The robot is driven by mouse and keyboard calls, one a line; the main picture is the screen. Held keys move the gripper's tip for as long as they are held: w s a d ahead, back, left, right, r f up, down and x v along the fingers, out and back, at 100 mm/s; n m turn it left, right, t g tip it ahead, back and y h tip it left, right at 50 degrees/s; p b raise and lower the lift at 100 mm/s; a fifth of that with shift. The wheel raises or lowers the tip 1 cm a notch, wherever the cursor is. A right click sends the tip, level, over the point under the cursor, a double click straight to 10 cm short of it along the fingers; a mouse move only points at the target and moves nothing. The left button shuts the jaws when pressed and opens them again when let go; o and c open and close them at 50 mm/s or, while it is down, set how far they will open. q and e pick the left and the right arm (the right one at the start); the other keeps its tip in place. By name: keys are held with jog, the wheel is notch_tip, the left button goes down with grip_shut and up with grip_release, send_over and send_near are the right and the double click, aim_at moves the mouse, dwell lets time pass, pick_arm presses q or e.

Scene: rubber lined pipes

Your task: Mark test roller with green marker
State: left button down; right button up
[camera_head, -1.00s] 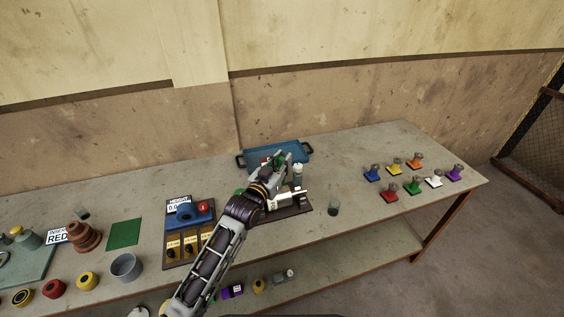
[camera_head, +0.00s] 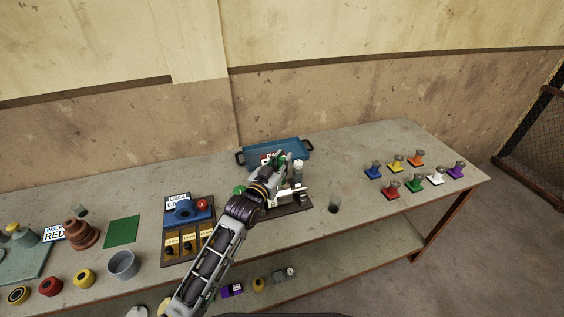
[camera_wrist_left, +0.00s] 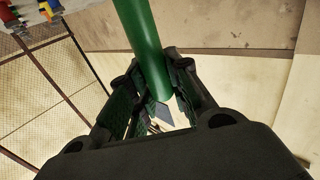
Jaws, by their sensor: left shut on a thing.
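My left gripper (camera_head: 277,163) is shut on a green marker, held above the table by the blue tray. In the left wrist view, the green marker (camera_wrist_left: 145,45) is a thick green cylinder between the dark fingers of the left gripper (camera_wrist_left: 158,88). A dark base plate (camera_head: 295,209) with a white fixture (camera_head: 290,194) stands just below and right of the gripper. A pale upright cylinder (camera_head: 298,169) stands beside the gripper. I cannot tell which part is the test roller; my arm hides some of the fixture. My right gripper is not in view.
A blue tray (camera_head: 304,149) stands behind the gripper. A blue gauge board (camera_head: 205,217) is left of the arm. Several coloured stamp-like pieces (camera_head: 416,184) stand at the right end. The table between cup and pieces is clear.

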pick_arm(q)
jog(key=shift+f, duration=0.2)
dwell(0.6)
jog(key=shift+f, duration=0.35)
dwell(0.9)
jog(key=shift+r+p, duration=0.75)
jog(key=shift+r, duration=0.35)
jog(key=shift+r+p, duration=2.35)
jog(key=shift+r, duration=0.15)
jog(key=shift+f, duration=0.1)
